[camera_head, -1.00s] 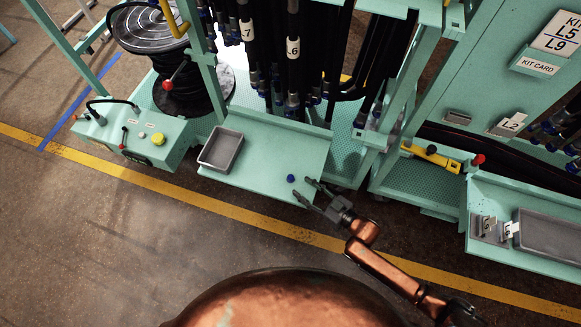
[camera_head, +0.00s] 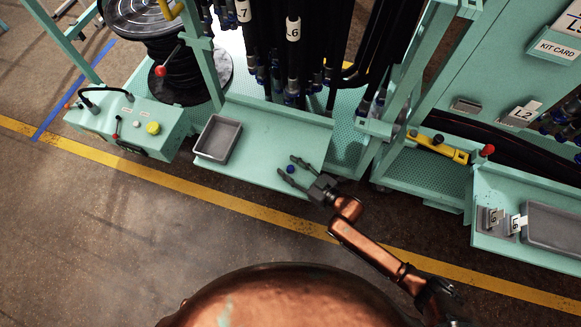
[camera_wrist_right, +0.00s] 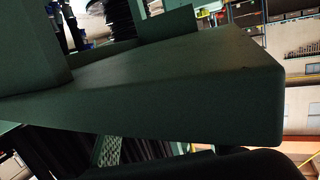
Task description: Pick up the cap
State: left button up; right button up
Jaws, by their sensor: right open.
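The cap is a small blue piece (camera_head: 290,169) on the teal shelf (camera_head: 262,146), near its front right part. My right gripper (camera_head: 287,168) is open, with its two fingers apart, one on either side of the cap in the head view. I cannot tell whether a finger touches the cap. The right wrist view shows a dark green panel edge (camera_wrist_right: 150,92) close up, and the cap does not show there. My left gripper is not in view.
A grey tray (camera_head: 218,139) sits at the shelf's left end. Black hoses (camera_head: 292,70) hang behind the shelf. A control box (camera_head: 128,130) stands to the left. At the right are a yellow tool (camera_head: 437,148) and another grey tray (camera_head: 552,226).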

aim_at(290, 168)
jog(key=shift+c, duration=0.3)
jog(key=c, duration=0.7)
jog(key=shift+c, duration=0.2)
jog(key=shift+r, duration=0.15)
